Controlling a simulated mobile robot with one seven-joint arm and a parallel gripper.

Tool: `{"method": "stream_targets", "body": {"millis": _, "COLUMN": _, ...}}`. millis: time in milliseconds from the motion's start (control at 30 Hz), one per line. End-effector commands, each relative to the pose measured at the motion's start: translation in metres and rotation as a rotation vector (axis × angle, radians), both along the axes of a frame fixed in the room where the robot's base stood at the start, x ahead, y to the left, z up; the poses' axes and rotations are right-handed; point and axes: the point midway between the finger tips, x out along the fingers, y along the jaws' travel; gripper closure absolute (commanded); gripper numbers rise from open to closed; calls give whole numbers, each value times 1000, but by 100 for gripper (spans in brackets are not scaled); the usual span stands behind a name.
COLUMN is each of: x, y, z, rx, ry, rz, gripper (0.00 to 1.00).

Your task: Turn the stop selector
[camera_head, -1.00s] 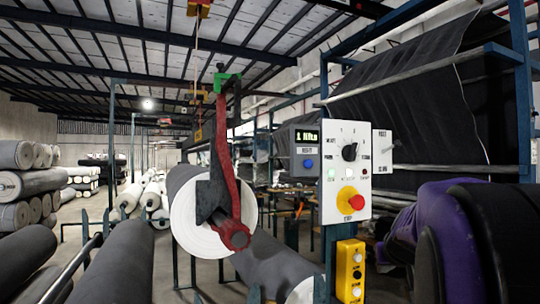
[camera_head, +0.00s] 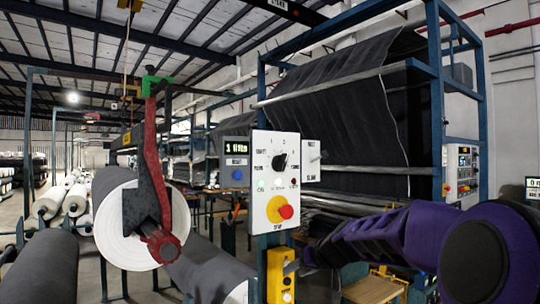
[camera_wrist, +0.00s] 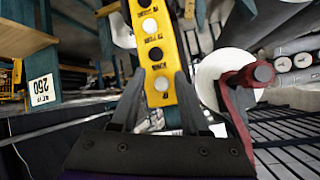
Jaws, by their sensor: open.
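The stop selector, a black rotary knob (camera_head: 279,161), sits on the upper part of a white control panel (camera_head: 262,190). Small numbers and labels surround it; its exact setting is too small to read. Below it are small lamps and a red push button on a yellow base (camera_head: 284,211). My purple arm comes in from the right, its end low and right of the panel. My gripper (camera_wrist: 160,78) is open and empty in the wrist view. Beyond its fingers is a yellow button box (camera_wrist: 154,50), which hangs below the panel in the head view (camera_head: 281,284). The knob is not visible in the wrist view.
A grey display box (camera_head: 237,150) with a blue button is left of the panel. A large roll (camera_head: 112,230) with a red and black hook arm (camera_head: 155,170) stands farther left. A blue frame (camera_head: 436,110) with dark fabric rises behind.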

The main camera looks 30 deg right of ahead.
Motion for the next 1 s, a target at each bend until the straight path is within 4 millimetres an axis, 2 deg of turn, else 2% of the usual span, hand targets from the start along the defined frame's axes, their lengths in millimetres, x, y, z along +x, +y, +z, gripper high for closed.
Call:
{"method": "stream_targets", "body": {"millis": 167, "x": -17, "y": -13, "z": 76, "rx": 75, "ry": -180, "rz": 46, "gripper": 55}}
{"method": "stream_targets", "body": {"millis": 233, "x": -31, "y": -17, "z": 115, "rx": 87, "ry": -266, "rz": 62, "gripper": 55}}
{"method": "stream_targets", "body": {"millis": 400, "x": -78, "y": -25, "z": 209, "rx": 70, "ry": -460, "rz": 88, "gripper": 55}}
{"method": "stream_targets", "body": {"millis": 500, "x": -104, "y": -25, "z": 248, "rx": 47, "ry": -538, "rz": 97, "gripper": 55}}
{"method": "stream_targets", "body": {"millis": 600, "x": -120, "y": -24, "z": 270, "rx": 31, "ry": -583, "rz": 103, "gripper": 55}}
{"method": "stream_targets", "body": {"millis": 700, "x": -123, "y": -22, "z": 278, "rx": 25, "ry": -599, "rz": 107, "gripper": 55}}
{"method": "stream_targets", "body": {"millis": 867, "x": -106, "y": -20, "z": 278, "rx": 25, "ry": -598, "rz": 111, "gripper": 55}}
{"method": "stream_targets", "body": {"millis": 1000, "x": -81, "y": -18, "z": 278, "rx": 26, "ry": -596, "rz": 111, "gripper": 55}}
